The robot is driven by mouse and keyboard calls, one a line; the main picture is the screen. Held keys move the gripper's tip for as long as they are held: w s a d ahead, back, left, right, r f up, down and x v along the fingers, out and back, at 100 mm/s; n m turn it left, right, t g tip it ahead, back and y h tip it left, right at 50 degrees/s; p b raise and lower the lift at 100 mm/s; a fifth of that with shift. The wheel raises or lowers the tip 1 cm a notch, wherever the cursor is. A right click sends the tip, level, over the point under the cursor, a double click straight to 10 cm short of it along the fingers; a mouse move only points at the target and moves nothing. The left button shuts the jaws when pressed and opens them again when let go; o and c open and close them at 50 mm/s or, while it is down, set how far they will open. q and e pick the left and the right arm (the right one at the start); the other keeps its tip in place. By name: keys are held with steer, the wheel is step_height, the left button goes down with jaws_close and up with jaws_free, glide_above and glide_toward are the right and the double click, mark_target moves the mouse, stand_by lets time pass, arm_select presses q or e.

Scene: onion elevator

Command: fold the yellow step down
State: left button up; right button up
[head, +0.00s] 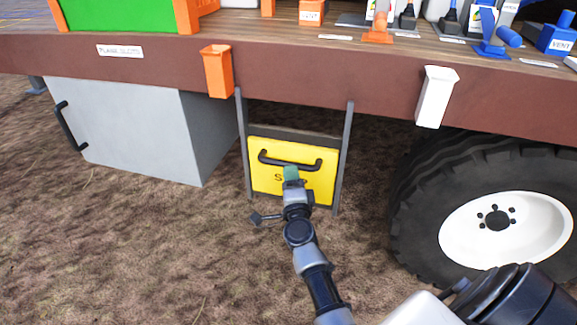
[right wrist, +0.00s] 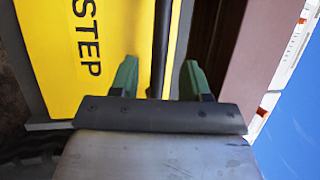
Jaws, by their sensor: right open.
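The yellow step (head: 265,180) stands upright, folded up between two grey side posts under the trailer bed. A black bar handle (head: 270,160) runs across its upper part. My right gripper (head: 291,172) is at the step's face, by the handle. In the right wrist view the step (right wrist: 85,50) shows the word STEP, and my right gripper (right wrist: 158,80) is open with a green finger on each side of the handle (right wrist: 160,45). Whether the fingers touch the handle cannot be told. My left gripper is not in view.
A grey box (head: 135,130) with a black handle hangs left of the step. A large black tyre (head: 425,195) with a white hub is on the right. Orange (head: 217,72) and white (head: 436,97) holders hang from the brown bed edge (head: 300,75). The ground before the step is clear.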

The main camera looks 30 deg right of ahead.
steer(key=x, duration=0.5)
steer(key=shift+w+d+b, duration=0.1)
steer(key=shift+w+b, duration=0.1)
steer(key=shift+b, duration=0.1)
jaws_close()
